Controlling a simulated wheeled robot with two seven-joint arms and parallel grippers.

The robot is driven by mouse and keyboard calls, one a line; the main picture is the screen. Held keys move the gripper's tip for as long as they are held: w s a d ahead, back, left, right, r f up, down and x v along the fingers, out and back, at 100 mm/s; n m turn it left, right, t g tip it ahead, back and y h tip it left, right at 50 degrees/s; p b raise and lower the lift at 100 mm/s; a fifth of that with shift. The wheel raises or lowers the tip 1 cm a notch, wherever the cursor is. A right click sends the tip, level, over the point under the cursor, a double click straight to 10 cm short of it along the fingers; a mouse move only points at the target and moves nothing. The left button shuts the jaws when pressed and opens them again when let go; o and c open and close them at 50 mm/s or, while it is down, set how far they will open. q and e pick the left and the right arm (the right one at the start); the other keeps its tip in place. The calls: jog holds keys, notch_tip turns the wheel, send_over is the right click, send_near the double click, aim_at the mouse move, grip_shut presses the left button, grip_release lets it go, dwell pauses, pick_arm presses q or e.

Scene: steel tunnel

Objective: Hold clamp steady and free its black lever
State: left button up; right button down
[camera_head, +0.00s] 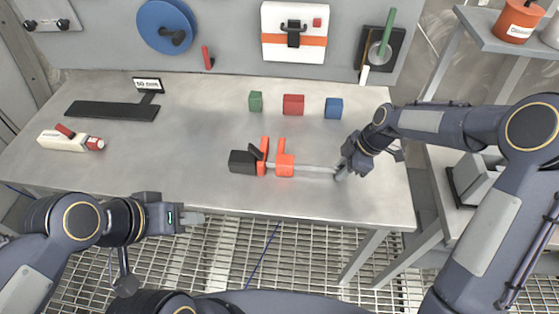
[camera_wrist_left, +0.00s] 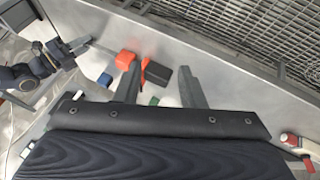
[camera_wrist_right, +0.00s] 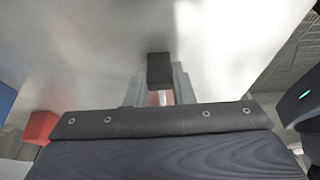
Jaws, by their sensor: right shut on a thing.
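The clamp lies on the steel table, with orange jaws (camera_head: 284,160), a black handle (camera_head: 242,162) at its left end and a grey bar (camera_head: 315,169) running right. Its small black lever (camera_head: 256,153) tilts beside the left orange part. My left gripper (camera_head: 194,218) is empty off the table's front edge, left of and nearer than the clamp. In the left wrist view its fingers (camera_wrist_left: 162,80) stand apart, with the handle (camera_wrist_left: 158,73) beyond them.
Green (camera_head: 255,101), red (camera_head: 293,104) and blue (camera_head: 334,108) blocks stand behind the clamp. A black stand with a sign (camera_head: 112,110) and a white and red bottle (camera_head: 70,140) are at the left. The table between the bottle and clamp is clear.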

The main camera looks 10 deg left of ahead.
pick_arm(q)
jog(key=shift+w+r, duration=0.1)
jog(key=shift+w, duration=0.1)
jog(key=c, duration=0.5)
jog(key=w+n+g, duration=0.1)
jog(key=w, duration=0.1)
jog(key=w+r+n+g+h, duration=0.1)
jog(key=w+n, duration=0.1)
jog(key=w+r+n+g+h, duration=0.1)
jog(key=w, duration=0.1)
jog(key=shift+a, duration=0.2)
grip_shut()
jog(key=w+a+f+n+g+h, duration=0.1)
jog(key=w+a+f+n+h, duration=0.1)
jog(key=w, duration=0.4)
jog(key=w+a+f+n+h, duration=0.2)
jog(key=w+f+n+h, duration=0.2)
jog(key=w+f+n, duration=0.1)
jog(key=w+a+f+n+g+h, duration=0.1)
jog(key=w+f+n+h, duration=0.3)
jog(key=w, duration=0.5)
jog(key=shift+a+f+n+g, duration=0.3)
jog(key=shift+a+n, duration=0.25)
jog(key=shift+n, duration=0.15)
